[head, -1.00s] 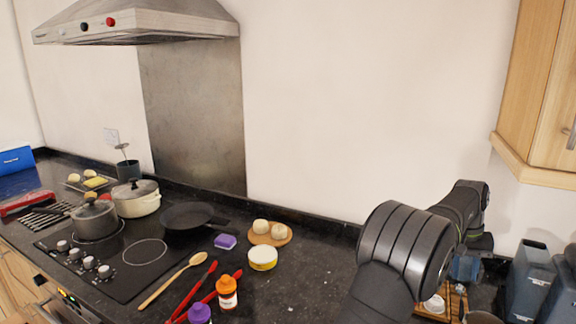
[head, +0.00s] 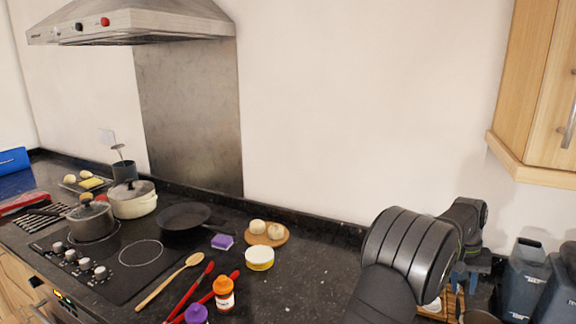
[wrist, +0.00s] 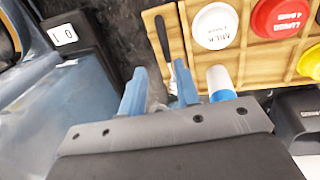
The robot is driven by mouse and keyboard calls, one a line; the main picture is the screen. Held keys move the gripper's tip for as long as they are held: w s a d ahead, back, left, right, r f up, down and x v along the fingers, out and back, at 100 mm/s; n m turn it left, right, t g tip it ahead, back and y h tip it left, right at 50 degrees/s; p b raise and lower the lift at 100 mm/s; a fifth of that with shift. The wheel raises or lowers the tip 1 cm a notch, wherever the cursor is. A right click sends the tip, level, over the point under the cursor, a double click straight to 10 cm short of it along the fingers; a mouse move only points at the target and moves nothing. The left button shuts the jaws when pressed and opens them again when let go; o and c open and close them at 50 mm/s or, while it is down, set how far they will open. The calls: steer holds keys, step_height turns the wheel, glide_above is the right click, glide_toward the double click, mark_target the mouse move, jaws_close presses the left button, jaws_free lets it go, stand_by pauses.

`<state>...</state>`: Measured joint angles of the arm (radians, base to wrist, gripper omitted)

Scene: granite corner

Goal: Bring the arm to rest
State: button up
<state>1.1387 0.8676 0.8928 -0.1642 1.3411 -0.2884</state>
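My gripper (wrist: 160,88) shows in the wrist view with two blue fingers standing apart. Nothing is held between them; dark countertop and the edge of a wooden rack (wrist: 245,75) lie beyond. In the head view my dark grey arm reaches over the right part of the counter, and the blue gripper (head: 470,272) is partly hidden behind it, above the rack area. The fingertips are not clear in the head view.
The rack holds a white-lidded jar (wrist: 216,27), a red-lidded jar (wrist: 280,16) and other items. Grey containers (head: 526,282) stand at right under a wall cupboard (head: 535,90). Pots, a pan (head: 185,216) and utensils lie left. Some counter (head: 315,270) left of the arm is clear.

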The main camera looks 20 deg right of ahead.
step_height(320, 180, up, 6)
steer(key=s+a+r, duration=0.1)
steer(key=a+r, duration=0.1)
steer(key=a, duration=0.7)
steer(key=s+a+r, duration=0.1)
steer(key=a+r, duration=0.1)
steer(key=a, duration=0.6)
steer(key=s+a+f, duration=0.1)
steer(key=s+a, duration=0.2)
steer(key=a, duration=0.5)
steer(key=s+a+f, duration=0.2)
steer(key=s+a, duration=0.2)
steer(key=a, duration=0.4)
steer(key=s+a+f, duration=0.1)
steer(key=s+a, duration=0.2)
steer(key=a, duration=0.5)
steer(key=shift+s+a+f+m, duration=0.25)
steer(key=shift+a+f+m, duration=0.05)
steer(key=shift+a+m, duration=0.1)
steer(key=shift+d, duration=0.1)
steer(key=w+d+r, duration=0.2)
steer(key=w+d, duration=0.2)
steer(key=d, duration=0.4)
steer(key=w+d+r, duration=0.2)
steer(key=w+d, duration=0.1)
steer(key=d, duration=0.4)
steer(key=shift+w+d+r, duration=0.3)
steer(key=shift+w+d, duration=0.1)
